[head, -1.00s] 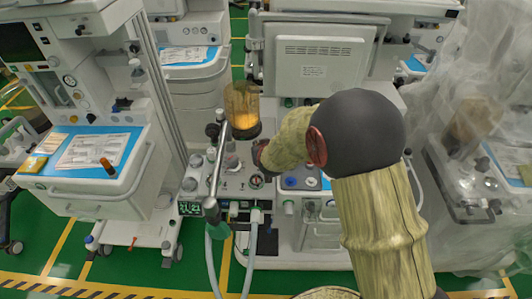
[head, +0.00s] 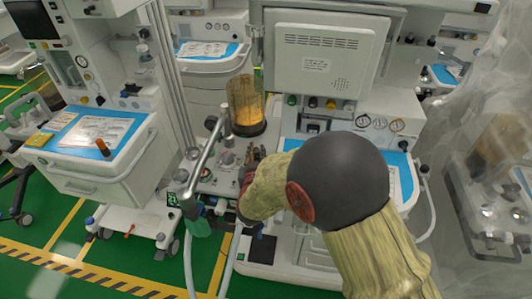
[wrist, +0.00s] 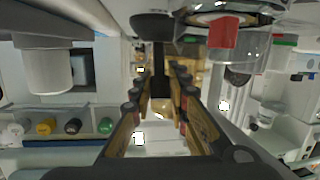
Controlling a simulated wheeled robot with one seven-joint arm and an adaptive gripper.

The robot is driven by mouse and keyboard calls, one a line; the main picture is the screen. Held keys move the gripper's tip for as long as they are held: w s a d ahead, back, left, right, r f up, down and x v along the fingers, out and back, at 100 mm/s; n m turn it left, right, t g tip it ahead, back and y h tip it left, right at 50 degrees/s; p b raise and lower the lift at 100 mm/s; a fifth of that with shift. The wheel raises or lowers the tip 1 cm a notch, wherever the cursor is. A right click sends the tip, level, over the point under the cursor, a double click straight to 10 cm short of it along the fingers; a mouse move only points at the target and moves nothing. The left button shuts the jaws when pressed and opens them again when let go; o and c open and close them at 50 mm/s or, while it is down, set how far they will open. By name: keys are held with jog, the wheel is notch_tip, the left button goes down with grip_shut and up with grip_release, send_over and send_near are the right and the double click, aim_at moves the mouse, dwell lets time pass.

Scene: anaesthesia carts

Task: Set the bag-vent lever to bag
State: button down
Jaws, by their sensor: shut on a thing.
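My gripper (head: 248,165) reaches down over the small valve panel of the middle anaesthesia machine, under the amber bellows cylinder. In the wrist view my gripper (wrist: 160,85) has its two jointed fingers on either side of a narrow dark part, which looks like the bag-vent lever (wrist: 158,82). The fingers are closed on it. I cannot read which setting it points to. In the head view my wrist and gripper hide the lever.
The amber bellows cylinder (head: 246,105) stands just behind my gripper. A metal bag arm (head: 207,145) with hoses (head: 190,262) rises close at the left. A machine with a blue-topped drawer (head: 100,140) stands further left. A plastic-draped machine (head: 490,160) is at the right.

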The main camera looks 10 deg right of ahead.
jog(key=shift+s+f+t+b, duration=0.2)
jog(key=shift+t+b, duration=0.1)
jog(key=shift+b, duration=0.25)
jog(key=c, duration=1.7)
grip_release()
jog(key=shift+r, duration=0.1)
jog(key=shift+s+a, duration=0.1)
jog(key=v, duration=1.1)
jog(key=shift+s+a, duration=0.1)
jog(key=shift+s, duration=0.3)
